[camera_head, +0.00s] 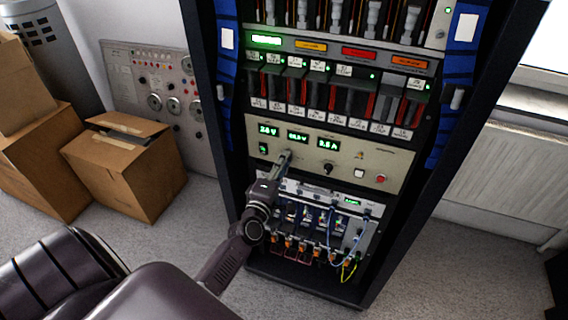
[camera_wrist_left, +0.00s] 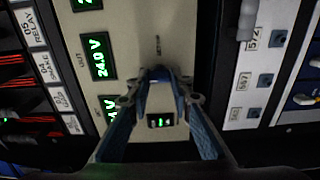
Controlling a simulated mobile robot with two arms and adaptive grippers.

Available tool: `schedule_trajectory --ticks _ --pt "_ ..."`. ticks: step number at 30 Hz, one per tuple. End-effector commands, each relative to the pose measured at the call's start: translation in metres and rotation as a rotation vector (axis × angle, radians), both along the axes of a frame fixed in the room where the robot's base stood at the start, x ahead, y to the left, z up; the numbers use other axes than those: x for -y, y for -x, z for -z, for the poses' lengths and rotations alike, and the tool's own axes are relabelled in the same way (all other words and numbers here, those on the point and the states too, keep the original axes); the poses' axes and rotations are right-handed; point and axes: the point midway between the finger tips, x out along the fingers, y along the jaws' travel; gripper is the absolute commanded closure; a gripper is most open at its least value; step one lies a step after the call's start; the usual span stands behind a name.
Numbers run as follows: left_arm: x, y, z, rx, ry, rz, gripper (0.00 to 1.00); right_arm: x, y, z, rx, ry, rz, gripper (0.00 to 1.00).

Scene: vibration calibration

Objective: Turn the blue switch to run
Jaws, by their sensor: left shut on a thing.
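The beige control panel (camera_head: 340,153) is in the middle of the rack, with three green displays along its upper part. My left gripper (camera_head: 286,157) reaches up to the panel's left half, just below the displays. In the left wrist view the two fingers (camera_wrist_left: 160,78) come together at the panel face, shut on a small switch. The switch is mostly hidden by the fingertips, so its colour and the position it points to cannot be told. A small rocker with a green light (camera_wrist_left: 161,120) shows between the fingers. My right gripper is not in view.
A black knob (camera_head: 328,168), a white button (camera_head: 358,173) and a red button (camera_head: 380,179) sit to the right on the panel. Cables (camera_head: 345,235) hang below it. Cardboard boxes (camera_head: 125,165) stand on the floor at left.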

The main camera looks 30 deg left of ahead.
Motion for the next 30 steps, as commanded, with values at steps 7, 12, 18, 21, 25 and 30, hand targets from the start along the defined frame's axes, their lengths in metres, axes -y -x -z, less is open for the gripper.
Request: schedule_trajectory --ticks 7,12,18,21,25,30 --pt "0.0003 0.0003 0.0011 0.003 0.023 0.0 1.0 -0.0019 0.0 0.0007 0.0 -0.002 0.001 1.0" --pt "0.0003 0.0003 0.0012 0.003 0.023 0.0 1.0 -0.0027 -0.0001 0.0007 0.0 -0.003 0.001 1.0" --pt "0.0002 0.0004 0.0012 0.003 0.022 0.0 0.71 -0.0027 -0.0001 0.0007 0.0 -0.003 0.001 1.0" --pt "0.0002 0.0003 0.0011 0.003 0.022 0.0 0.62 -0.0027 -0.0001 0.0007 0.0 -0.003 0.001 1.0" --pt "0.0001 0.0002 0.0007 0.004 0.021 0.0 0.62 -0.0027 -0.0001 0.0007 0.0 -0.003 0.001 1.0" --pt "0.0005 0.0019 0.0008 0.004 0.02 0.0 0.62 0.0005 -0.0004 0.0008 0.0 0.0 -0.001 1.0"
